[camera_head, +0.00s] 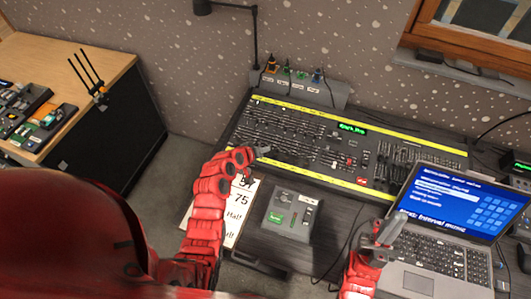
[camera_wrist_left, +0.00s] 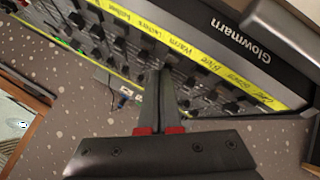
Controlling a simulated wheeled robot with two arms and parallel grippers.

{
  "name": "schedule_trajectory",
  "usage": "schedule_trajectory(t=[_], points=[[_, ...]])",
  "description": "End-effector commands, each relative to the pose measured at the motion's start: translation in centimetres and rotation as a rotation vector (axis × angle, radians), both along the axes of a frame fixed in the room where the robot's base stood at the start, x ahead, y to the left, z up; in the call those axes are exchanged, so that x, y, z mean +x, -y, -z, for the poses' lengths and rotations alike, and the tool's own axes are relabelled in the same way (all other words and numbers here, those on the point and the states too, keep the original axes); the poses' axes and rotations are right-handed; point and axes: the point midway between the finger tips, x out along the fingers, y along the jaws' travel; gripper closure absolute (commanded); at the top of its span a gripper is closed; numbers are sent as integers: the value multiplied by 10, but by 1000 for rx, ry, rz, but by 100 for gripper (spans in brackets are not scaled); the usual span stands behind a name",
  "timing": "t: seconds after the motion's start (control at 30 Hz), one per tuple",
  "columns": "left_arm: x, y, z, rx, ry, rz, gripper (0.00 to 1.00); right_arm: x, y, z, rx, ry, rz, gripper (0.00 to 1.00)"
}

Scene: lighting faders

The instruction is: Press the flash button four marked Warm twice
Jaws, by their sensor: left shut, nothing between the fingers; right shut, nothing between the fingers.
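The lighting desk (camera_head: 285,135) is a dark console with rows of faders and yellow label strips. In the left wrist view, a yellow strip (camera_wrist_left: 215,70) carries handwritten labels, and the Warm label (camera_wrist_left: 182,48) sits just above my fingertips. My left gripper (camera_head: 263,151) is shut and empty, at the desk's near edge. In the left wrist view its fingertips (camera_wrist_left: 167,70) point at the row of dark buttons by Warm. The tips hide the button there, and I cannot tell whether they touch it. My right gripper (camera_head: 390,228) is shut and empty, over the laptop's left side.
A laptop (camera_head: 440,215) with a blue screen stands right of the desk. A small grey box (camera_head: 290,212) and a paper sheet (camera_head: 238,215) lie in front of the desk. A desk lamp (camera_head: 253,40) rises behind. A wooden side table (camera_head: 110,60) stands left.

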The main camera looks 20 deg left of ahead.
Motion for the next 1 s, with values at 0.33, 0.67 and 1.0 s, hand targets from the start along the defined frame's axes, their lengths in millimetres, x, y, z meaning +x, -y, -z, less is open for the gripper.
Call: schedule_trajectory(t=[0.33,0.67,1.0], points=[[0,0,0,0,0,0,100,0,0,0,0,0,0,100],[0,0,3,0,0,0,100,0,0,3,0,0,0,100],[1,0,9,1,0,-1,100,0,0,11,0,0,0,100]])
